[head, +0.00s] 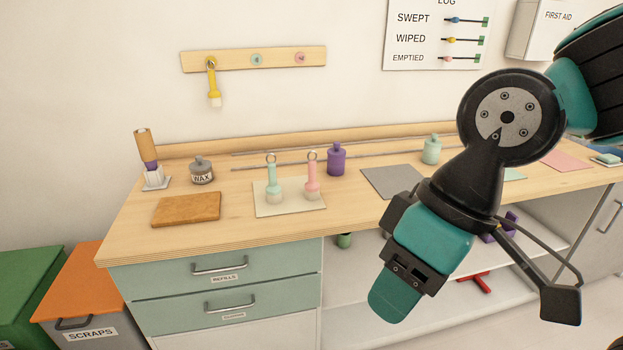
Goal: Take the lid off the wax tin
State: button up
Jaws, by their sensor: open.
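The wax tin (202,177) stands upright at the back left of the wooden bench, with a label reading WAX. Its grey lid (200,162) with a small knob sits on top of it. My gripper (395,293) is at the right, in front of the bench's front edge and well apart from the tin, pointing down. It is open, with nothing seen in it. Its fingers are only partly visible.
A brown board (186,209) lies in front of the tin. A white holder (155,177) with a wooden-handled tool stands to its left. Mint (272,181) and pink (312,178) handled tools stand on a pale mat to the right. A purple bottle (336,160) stands behind.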

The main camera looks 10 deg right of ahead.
aim_at(200, 165)
jog(key=z, duration=0.1)
jog(key=k, duration=0.45)
jog(key=u, duration=1)
jog(key=i, duration=0.8)
jog(key=u, duration=0.4)
jog(key=i, duration=0.9)
jog(key=z, duration=0.75)
jog(key=i, duration=0.7)
jog(key=z, duration=0.55)
